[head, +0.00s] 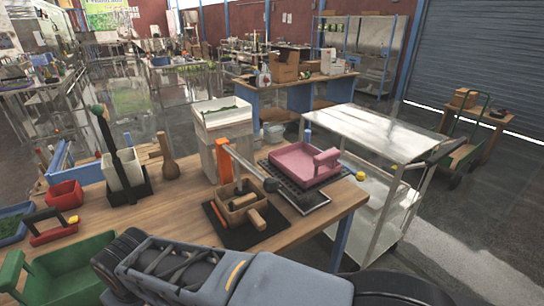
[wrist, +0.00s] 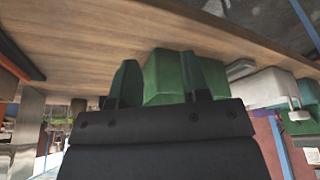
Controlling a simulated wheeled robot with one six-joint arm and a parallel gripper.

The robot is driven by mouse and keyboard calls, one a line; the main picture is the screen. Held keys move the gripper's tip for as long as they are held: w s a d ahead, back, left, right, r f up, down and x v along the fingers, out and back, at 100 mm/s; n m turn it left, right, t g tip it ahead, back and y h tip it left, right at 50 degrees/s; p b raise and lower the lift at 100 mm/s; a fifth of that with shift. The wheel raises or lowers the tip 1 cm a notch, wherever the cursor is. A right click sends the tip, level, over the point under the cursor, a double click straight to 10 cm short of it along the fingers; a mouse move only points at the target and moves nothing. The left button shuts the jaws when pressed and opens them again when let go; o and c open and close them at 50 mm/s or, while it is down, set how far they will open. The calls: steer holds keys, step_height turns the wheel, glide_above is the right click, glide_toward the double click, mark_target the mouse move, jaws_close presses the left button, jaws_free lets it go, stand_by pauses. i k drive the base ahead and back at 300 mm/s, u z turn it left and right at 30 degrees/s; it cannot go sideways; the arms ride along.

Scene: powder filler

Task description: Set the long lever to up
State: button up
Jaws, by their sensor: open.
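The powder filler (head: 222,120) has a white hopper box and an orange upright post (head: 223,160) on the wooden table. The long lever (head: 244,162) is a grey bar from the post's top. It slopes down to the right and ends in a dark knob (head: 271,185). My gripper (wrist: 158,97) is open in the wrist view, its dark fingertips in front of a green bin (wrist: 183,78). The lever is not recognisable in the wrist view. In the head view my arm fills the bottom edge, and the gripper's tips cannot be made out.
A small wooden box (head: 236,209) on a dark mat sits below the lever. A pink tray (head: 297,166) on a black rack stands right of it. The green bin (head: 68,268) and red bin (head: 64,195) are left. A metal cart (head: 364,128) stands beyond the table.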

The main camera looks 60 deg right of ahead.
mark_target(270, 185)
steer(key=z, duration=1.75)
